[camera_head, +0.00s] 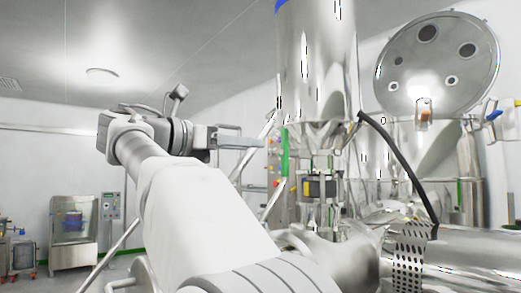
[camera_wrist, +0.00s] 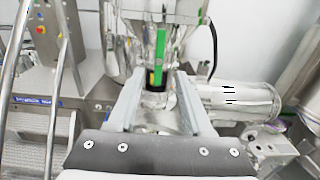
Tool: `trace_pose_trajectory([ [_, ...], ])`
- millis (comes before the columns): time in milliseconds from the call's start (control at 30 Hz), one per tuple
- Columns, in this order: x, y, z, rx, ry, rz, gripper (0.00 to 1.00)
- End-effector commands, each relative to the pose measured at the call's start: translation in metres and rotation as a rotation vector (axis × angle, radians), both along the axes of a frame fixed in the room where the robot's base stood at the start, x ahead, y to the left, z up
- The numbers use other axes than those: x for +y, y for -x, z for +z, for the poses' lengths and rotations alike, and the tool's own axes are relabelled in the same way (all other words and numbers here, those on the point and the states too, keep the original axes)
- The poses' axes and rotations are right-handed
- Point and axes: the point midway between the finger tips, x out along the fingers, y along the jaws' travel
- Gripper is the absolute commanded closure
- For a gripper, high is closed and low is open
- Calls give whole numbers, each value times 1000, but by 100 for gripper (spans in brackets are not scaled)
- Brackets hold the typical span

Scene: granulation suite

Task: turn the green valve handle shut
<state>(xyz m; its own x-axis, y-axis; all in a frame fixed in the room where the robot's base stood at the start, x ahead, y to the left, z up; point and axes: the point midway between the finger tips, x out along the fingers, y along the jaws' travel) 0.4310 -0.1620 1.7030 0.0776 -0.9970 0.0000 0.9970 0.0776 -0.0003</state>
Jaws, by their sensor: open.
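The green valve handle (camera_head: 285,152) is an upright narrow bar at the lower end of the tall steel column in the head view. In the wrist view the green handle (camera_wrist: 160,48) stands upright ahead of my fingers, in line with the gap between them. My gripper (camera_head: 262,143) reaches from the left toward the handle, its tips close to it in the picture. In the wrist view my gripper (camera_wrist: 158,78) has its two fingers spread with nothing between them. I see no contact with the handle, and the exact distance is hard to tell.
The steel column (camera_head: 318,70) rises above the handle. A yellow and black part (camera_head: 320,187) sits below it. A black hose (camera_head: 405,165) curves down at the right.

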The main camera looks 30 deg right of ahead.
Motion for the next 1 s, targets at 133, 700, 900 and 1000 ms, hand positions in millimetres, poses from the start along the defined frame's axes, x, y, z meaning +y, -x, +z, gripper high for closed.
trace_pose_trajectory([
  [133,-34,-1,0,-1,0,-5,50],
  [700,-88,-7,0,0,0,1,50],
  [900,-88,-7,0,0,0,1,59],
  [1000,-88,-7,0,0,0,1,77],
])
